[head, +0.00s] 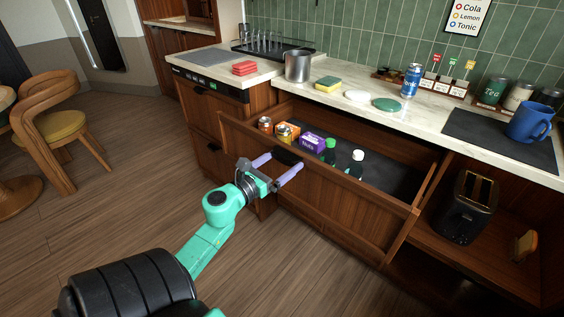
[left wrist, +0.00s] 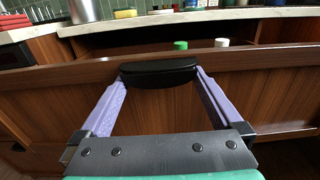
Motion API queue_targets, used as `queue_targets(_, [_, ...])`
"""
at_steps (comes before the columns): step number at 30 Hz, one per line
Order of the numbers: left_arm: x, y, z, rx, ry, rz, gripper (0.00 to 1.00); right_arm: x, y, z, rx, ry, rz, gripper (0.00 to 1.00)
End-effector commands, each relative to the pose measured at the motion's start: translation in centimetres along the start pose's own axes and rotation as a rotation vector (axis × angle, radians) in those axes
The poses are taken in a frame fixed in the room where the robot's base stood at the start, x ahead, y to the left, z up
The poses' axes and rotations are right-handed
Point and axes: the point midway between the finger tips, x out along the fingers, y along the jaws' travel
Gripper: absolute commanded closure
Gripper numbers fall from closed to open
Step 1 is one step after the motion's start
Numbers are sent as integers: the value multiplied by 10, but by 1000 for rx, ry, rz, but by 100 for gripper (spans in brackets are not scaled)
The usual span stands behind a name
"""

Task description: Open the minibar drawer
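The minibar drawer (head: 318,185) is wooden and stands pulled out below the counter, its inside showing. Its dark handle (head: 287,157) is on the upper part of the front panel; it also shows in the left wrist view (left wrist: 158,73). My left gripper (head: 285,161) is in front of the panel with its lilac fingers spread wide. In the left wrist view the fingertips are at the two ends of the handle; I cannot tell whether they touch it. My right gripper is not in view.
Inside the drawer are cans, a purple box (head: 312,142) and bottles (head: 355,163). The counter above holds a steel pot (head: 298,66), a blue can (head: 411,80) and a blue mug (head: 530,121). A toaster (head: 465,207) sits in the right shelf. A chair (head: 60,130) stands left; the floor between is clear.

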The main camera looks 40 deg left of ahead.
Motion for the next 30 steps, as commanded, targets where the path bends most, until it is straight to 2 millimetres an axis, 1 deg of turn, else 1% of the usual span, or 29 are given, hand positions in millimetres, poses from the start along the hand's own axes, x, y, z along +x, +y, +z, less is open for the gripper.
queue_targets(5, [-1,0,0,0,0,1,0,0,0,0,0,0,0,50])
queue_targets(8, [-7,0,-2,-2,0,2,0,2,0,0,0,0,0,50])
queue_targets(10, [-16,0,-2,-2,1,2,0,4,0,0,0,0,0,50])
queue_targets(14, [-42,1,-4,-3,2,4,0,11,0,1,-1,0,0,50])
queue_targets(21, [-99,1,-5,-2,3,6,0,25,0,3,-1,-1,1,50])
queue_targets(24, [-121,0,-4,0,3,5,0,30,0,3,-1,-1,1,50])
queue_targets(27, [-137,1,-3,-2,1,4,0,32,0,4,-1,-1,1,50])
queue_targets(30, [-144,0,-1,0,1,2,0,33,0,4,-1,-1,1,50])
